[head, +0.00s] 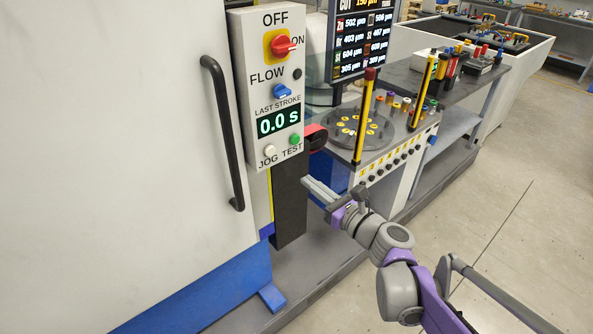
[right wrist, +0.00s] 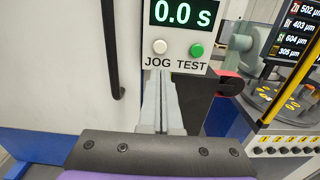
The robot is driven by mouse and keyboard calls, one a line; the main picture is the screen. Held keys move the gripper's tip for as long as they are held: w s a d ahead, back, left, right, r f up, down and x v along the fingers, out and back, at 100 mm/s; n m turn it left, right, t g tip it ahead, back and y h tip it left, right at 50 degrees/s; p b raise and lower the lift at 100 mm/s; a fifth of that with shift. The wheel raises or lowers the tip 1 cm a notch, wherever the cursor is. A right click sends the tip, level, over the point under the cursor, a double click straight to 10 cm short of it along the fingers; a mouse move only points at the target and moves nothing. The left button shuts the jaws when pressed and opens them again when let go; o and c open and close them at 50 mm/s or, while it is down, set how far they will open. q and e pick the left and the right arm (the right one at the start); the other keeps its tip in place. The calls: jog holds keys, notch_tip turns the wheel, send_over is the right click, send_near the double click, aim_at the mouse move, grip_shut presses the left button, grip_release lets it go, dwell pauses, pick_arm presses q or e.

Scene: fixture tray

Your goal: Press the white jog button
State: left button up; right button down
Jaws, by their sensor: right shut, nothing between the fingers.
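The white jog button (head: 270,151) is a small round knob at the lower left of the grey control panel (head: 243,60), above the word JOG. In the right wrist view the jog button (right wrist: 160,46) shows near the top centre, not covered. The green test button (head: 294,139) sits just to its right. My right gripper (head: 306,183) is shut and empty, below and to the right of the panel in the head view. In the right wrist view its fingers (right wrist: 165,80) point up towards the jog button, with their tips just below the label. My left gripper is not in view.
The panel also has a display (head: 278,121) reading 0.0 S, a blue flow knob (head: 281,91) and a red switch (head: 284,46). A black door handle (head: 222,130) stands left of the panel. A red and black part (head: 315,138) juts out right of it.

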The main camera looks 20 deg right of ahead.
aim_at(271, 152)
jog(key=x, duration=1.3)
